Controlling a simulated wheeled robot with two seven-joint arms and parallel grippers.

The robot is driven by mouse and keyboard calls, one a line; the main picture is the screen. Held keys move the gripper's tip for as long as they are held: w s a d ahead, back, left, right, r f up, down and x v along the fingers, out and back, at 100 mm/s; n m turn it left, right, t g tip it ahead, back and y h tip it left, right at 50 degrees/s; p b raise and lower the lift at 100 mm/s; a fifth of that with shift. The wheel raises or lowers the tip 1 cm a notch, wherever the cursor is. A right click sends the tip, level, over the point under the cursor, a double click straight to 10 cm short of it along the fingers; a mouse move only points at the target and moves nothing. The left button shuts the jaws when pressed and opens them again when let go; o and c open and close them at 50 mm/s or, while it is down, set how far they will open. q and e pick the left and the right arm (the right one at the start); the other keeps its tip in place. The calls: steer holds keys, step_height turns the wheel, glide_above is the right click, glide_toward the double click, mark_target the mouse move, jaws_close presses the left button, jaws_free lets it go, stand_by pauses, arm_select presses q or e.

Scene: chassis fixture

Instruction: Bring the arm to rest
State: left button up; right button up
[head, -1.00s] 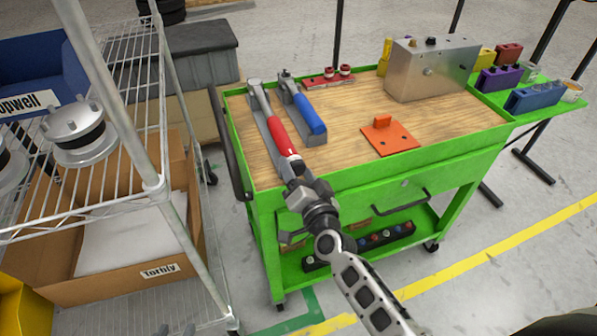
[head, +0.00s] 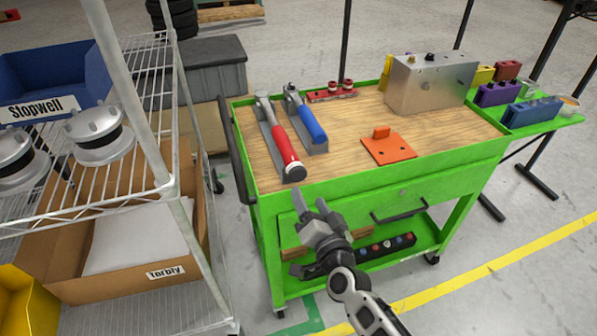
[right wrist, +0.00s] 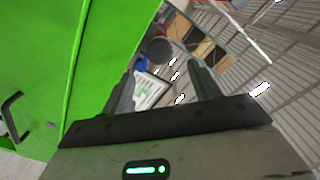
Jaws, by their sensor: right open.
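My right gripper (head: 312,213) is in front of the green cart (head: 371,187), a little below its top edge. Its jaws are open and empty; both fingers show apart in the right wrist view (right wrist: 162,88). A red-handled tool (head: 284,148) lies on the cart's wooden top (head: 350,130), its dark round handle end near the front edge. The gripper is apart from it. A blue-handled tool (head: 308,122) lies beside it. My left gripper is not in view.
A wire shelf (head: 110,190) with silver-black round parts (head: 97,136) stands at the left. An orange plate (head: 388,149) and a metal box (head: 431,84) sit on the cart. A cart drawer handle (head: 400,207) juts out near my right arm. Open floor lies at the lower right.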

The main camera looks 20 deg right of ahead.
steer(key=s+f+n+g+y, duration=0.1)
steer(key=s+f+n+g, duration=0.3)
steer(key=s, duration=0.6)
steer(key=s+f+n+g, duration=0.3)
steer(key=s+f+n, duration=0.2)
steer(key=s, duration=0.5)
steer(key=shift+s+n+g+y, duration=0.15)
steer(key=shift+n+g+y, duration=0.25)
steer(key=shift+n, duration=0.4)
